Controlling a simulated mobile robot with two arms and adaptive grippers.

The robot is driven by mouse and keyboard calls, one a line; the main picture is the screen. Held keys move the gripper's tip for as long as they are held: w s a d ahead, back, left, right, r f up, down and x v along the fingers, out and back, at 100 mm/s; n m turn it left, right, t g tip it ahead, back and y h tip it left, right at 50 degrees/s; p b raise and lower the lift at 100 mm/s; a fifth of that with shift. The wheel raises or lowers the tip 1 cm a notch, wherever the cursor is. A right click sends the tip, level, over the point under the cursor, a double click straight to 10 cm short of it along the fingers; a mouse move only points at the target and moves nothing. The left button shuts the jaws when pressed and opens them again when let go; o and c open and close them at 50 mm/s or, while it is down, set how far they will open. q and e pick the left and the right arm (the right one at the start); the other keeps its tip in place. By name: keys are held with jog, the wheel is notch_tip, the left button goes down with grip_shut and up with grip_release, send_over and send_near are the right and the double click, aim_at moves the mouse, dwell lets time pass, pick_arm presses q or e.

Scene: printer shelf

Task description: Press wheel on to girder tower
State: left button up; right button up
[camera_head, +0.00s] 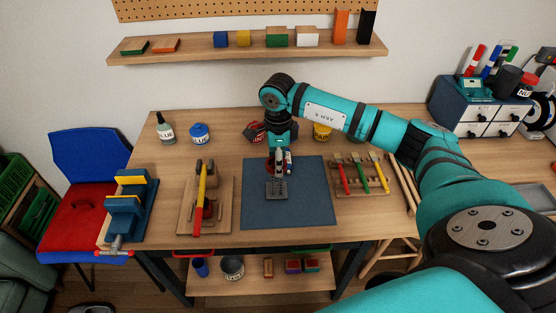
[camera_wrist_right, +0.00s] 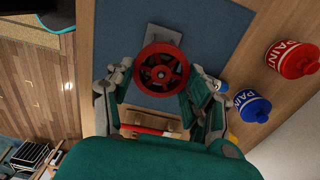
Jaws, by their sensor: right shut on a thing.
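A red spoked wheel (camera_wrist_right: 161,72) sits between the two fingers of my right gripper (camera_wrist_right: 160,88) in the right wrist view, and the gripper is shut on it. In the head view my right gripper (camera_head: 279,163) points down over the blue mat (camera_head: 310,205), and the wheel is mostly hidden. A grey metal girder piece with holes (camera_head: 277,188) stands on the mat just in front of the gripper. Its grey plate (camera_wrist_right: 163,36) also shows behind the wheel in the wrist view. I cannot tell whether wheel and girder touch. My left gripper is out of view.
A wooden tool holder (camera_head: 222,218) lies left of the mat, a screwdriver rack (camera_head: 347,160) right of it. A blue vise (camera_head: 128,205) is at the left edge. A glue bottle (camera_head: 165,130) and paint pots (camera_head: 200,134) stand behind. The front mat is clear.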

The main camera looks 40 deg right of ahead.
jog(key=o, duration=1)
notch_tip(320, 180, up, 7)
jog(key=p, duration=0.3)
jog(key=shift+p, duration=0.4)
